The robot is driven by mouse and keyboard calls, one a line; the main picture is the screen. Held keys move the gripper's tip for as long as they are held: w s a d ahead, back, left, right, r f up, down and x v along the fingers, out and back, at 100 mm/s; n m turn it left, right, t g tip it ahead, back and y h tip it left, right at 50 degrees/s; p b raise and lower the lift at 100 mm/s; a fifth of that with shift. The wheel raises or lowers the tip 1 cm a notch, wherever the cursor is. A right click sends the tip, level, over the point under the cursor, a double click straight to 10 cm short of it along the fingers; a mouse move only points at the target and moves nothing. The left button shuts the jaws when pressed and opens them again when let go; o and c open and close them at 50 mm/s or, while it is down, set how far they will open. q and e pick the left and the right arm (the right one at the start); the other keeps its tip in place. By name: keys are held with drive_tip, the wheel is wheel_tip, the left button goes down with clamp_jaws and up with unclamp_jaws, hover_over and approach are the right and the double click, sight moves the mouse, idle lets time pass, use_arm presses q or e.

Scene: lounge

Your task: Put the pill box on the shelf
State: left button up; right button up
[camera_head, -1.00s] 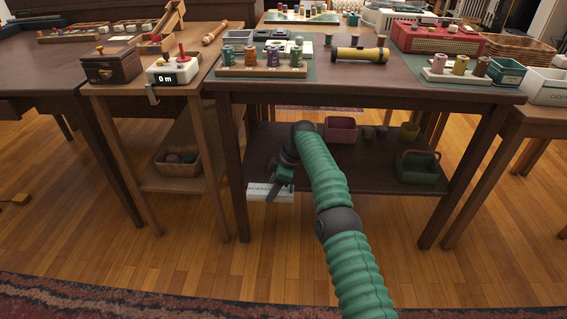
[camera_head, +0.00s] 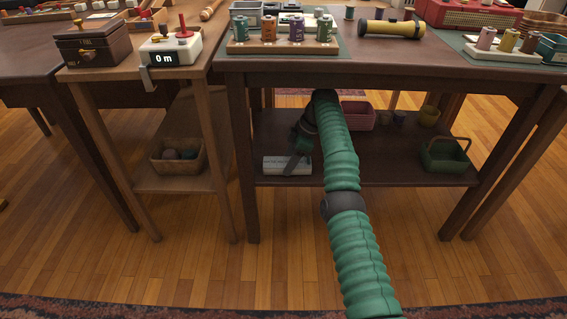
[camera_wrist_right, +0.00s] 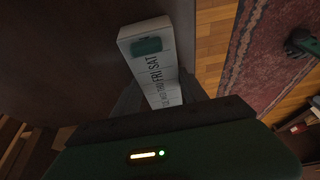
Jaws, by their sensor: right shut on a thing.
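The pill box (camera_head: 286,165) is a long white box at the left front of the lower shelf (camera_head: 386,172) of the dark table. It also shows in the right wrist view (camera_wrist_right: 149,56), with day letters such as FRI and SAT and one green lid. My right gripper (camera_head: 297,158) is shut on it, the green arm reaching in under the tabletop. The fingertips are partly hidden. In the head view the box appears at the shelf surface, but I cannot tell whether it rests on it.
On the shelf stand a pink bin (camera_head: 358,115), small dark cups, a yellow-green pot (camera_head: 429,115) and a green basket (camera_head: 445,154). The tabletop (camera_head: 390,68) is close above the arm. A wicker basket (camera_head: 178,155) sits on the neighbouring table's shelf. The shelf's front middle is clear.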

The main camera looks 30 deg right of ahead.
drive_tip(key=shift+d+f, duration=0.15)
drive_tip(key=shift+d, duration=0.2)
drive_tip(key=o, duration=1.1)
drive_tip(key=shift+d+f, duration=0.1)
drive_tip(key=shift+o, duration=1.6)
use_arm(q)
drive_tip(key=shift+d+r, duration=0.15)
drive_tip(key=shift+d, duration=0.05)
use_arm(e)
drive_tip(key=shift+a, duration=0.25)
drive_tip(key=shift+d+r, duration=0.1)
drive_tip(key=shift+r, duration=0.1)
